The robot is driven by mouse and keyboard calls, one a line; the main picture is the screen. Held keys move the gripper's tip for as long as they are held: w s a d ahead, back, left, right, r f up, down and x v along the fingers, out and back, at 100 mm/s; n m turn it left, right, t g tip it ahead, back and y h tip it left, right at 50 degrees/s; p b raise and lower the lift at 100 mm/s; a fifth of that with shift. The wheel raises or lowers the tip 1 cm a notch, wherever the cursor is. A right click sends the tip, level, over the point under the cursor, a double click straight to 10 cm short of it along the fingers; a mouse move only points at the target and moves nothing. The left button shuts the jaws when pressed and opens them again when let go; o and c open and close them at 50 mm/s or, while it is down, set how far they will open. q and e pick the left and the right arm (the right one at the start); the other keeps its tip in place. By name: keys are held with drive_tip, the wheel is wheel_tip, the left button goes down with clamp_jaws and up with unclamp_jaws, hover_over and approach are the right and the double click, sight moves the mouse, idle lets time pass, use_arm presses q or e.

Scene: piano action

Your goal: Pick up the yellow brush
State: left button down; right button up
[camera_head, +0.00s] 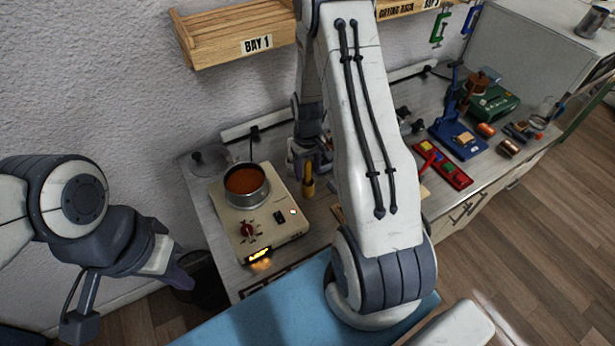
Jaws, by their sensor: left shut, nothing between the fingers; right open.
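The yellow brush (308,187) shows as a short upright yellow piece just right of the hot plate, at the back of the bench. My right gripper (309,166) is directly above and around its upper end, with the jaws open. The gripper covers part of the brush, so I cannot tell whether the fingers touch it. My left gripper (181,278) is shut and empty, off the bench's left end, far from the brush.
A hot plate (258,222) carries a pot (246,188) of orange-brown liquid close to my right gripper. A wooden shelf (235,32) marked BAY 1 hangs above.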

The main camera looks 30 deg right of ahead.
drive_tip(key=shift+f, duration=0.7)
clamp_jaws()
drive_tip(key=shift+r, duration=0.1)
wheel_tip(320, 180, up, 9)
drive_tip(key=b, duration=0.2)
drive_tip(key=shift+f+b, duration=0.2)
drive_tip(key=shift+b, duration=0.1)
drive_tip(key=shift+r, duration=0.65)
